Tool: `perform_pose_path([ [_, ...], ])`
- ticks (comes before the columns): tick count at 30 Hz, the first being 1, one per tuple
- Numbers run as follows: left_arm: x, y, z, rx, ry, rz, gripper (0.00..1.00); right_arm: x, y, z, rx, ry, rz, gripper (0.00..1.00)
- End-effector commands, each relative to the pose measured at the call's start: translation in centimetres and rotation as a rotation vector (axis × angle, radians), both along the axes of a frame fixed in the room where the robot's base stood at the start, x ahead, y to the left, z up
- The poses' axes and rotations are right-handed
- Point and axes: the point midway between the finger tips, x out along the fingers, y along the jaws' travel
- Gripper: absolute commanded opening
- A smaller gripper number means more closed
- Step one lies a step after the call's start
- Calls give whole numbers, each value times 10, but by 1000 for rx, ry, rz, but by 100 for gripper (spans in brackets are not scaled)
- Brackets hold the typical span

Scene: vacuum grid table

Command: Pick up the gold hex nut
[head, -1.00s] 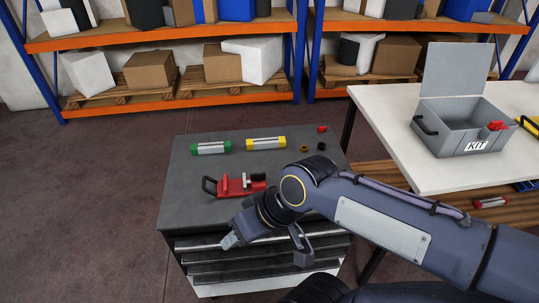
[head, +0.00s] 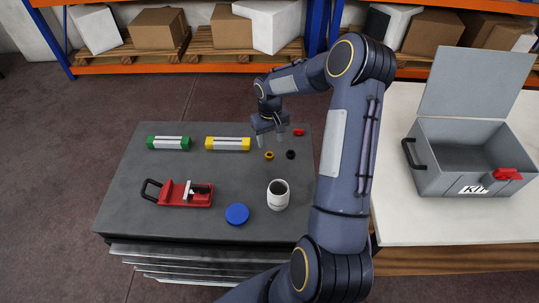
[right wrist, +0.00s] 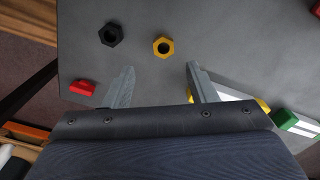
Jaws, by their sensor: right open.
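The gold hex nut (head: 269,156) lies flat on the grey table top, left of a black hex nut (head: 291,154). In the right wrist view the gold nut (right wrist: 163,47) lies ahead of the fingertips, between their lines, with the black nut (right wrist: 111,35) to its left. My right gripper (head: 270,137) is above the table just behind the gold nut, pointing down. Its two fingers are spread and empty, as the right wrist view (right wrist: 160,68) also shows. The nut is apart from both fingers. My left gripper is not in view.
A small red block (head: 298,132), a yellow cylinder (head: 228,144) and a green cylinder (head: 168,143) lie at the back of the table. A red clamp-like tool (head: 178,194), blue disc (head: 237,214) and white cup (head: 278,194) are nearer. A grey KIT box (head: 440,183) stands open at right.

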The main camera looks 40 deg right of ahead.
Motion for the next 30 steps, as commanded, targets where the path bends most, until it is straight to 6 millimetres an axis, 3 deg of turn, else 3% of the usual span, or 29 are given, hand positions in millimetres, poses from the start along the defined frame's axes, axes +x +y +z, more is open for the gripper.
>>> perform_pose_path([
  [12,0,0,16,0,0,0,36,-4,7,-55,4,1,1,52],
  [22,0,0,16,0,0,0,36,-4,6,-63,2,-1,-1,52],
  [30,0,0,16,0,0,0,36,-3,6,-63,2,-1,0,18],
])
